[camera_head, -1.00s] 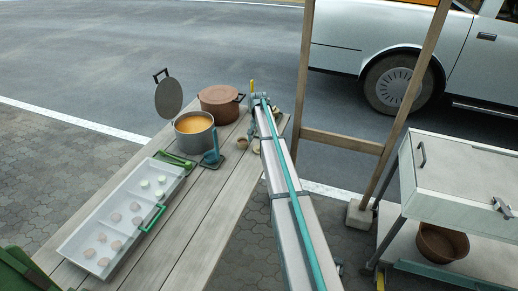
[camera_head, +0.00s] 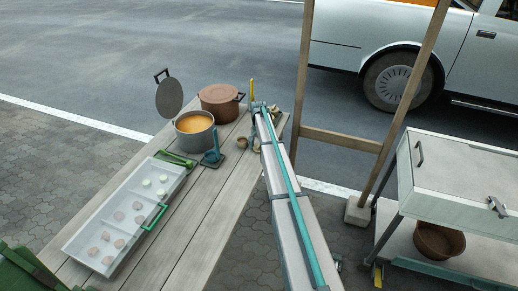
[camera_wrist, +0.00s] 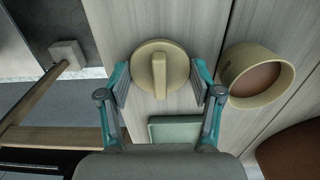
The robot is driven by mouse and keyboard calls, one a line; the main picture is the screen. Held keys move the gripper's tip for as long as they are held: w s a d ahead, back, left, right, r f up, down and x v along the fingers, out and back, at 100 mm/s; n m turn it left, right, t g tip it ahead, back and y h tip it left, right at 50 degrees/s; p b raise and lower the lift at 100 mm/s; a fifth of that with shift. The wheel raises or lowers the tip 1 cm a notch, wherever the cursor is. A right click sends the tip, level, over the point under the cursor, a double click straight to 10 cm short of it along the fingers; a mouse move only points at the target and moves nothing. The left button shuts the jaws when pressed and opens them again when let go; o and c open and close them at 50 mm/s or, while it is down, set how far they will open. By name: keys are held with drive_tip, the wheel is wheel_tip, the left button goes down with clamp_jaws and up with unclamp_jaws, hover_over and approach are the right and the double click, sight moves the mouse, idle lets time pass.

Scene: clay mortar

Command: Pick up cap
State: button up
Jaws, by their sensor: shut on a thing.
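The cap (camera_wrist: 165,85) is a round beige lid with a raised bar handle across its middle, in the wrist view. My gripper (camera_wrist: 161,83) has one finger pad on each side of the cap, and is shut on it. The wooden table top shows around and beneath the cap; I cannot tell whether they touch. In the head view my gripper (camera_head: 257,108) is at the table's far right end, and my arm hides the cap there.
An open beige round pot (camera_wrist: 258,76) stands right of the cap. A green block (camera_wrist: 174,130) lies below it. On the table (camera_head: 205,210) are a soup pot (camera_head: 194,138), a brown lidded pot (camera_head: 219,112) and a white tray (camera_head: 80,243). A wooden post (camera_head: 301,70) stands right.

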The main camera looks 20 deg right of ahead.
drive_tip(key=shift+r, duration=0.2)
drive_tip(key=shift+r+b, duration=0.3)
drive_tip(key=shift+r, duration=0.35)
drive_tip(key=s+a+r+b, duration=0.5)
drive_tip(key=s+r+b, duration=0.1)
drive_tip(key=s+r, duration=0.55)
drive_tip(key=w+a+f+p, duration=0.1)
drive_tip(key=w+f+p, duration=0.25)
drive_tip(key=w, duration=1.45)
drive_tip(key=shift+a+f+b, duration=0.2)
drive_tip(key=shift+f+b, duration=0.4)
drive_tip(key=shift+f, duration=1.95)
drive_tip(key=shift+f, duration=0.5)
